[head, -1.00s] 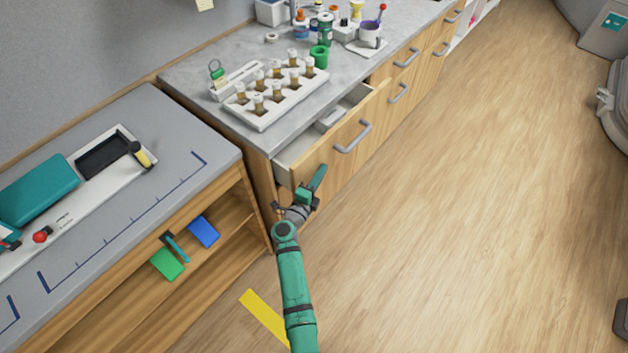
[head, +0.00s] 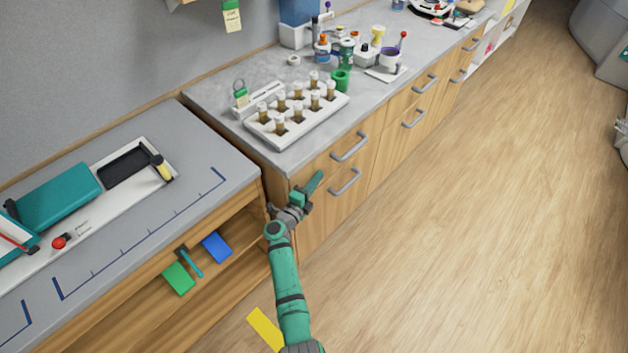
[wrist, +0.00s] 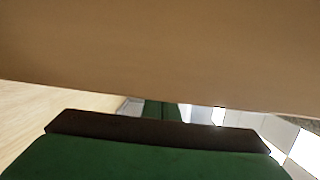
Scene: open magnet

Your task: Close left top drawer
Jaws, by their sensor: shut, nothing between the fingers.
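The left top drawer (head: 325,163) is a wooden front with a grey bar handle (head: 349,147), just under the grey counter. In the head view its front looks flush with the cabinet, and no drawer inside shows. My gripper (head: 314,183) is shut and empty, in front of the drawer's left part. In the wrist view a plain brown wooden surface (wrist: 160,50) fills the upper part, very close to my gripper. I cannot tell whether the fingers touch it.
A white rack of capped vials (head: 297,120) stands on the counter above the drawer. A lower drawer handle (head: 345,182) sticks out below. A grey-topped bench (head: 130,215) with open shelves stands at the left. The wooden floor (head: 470,240) at the right is clear.

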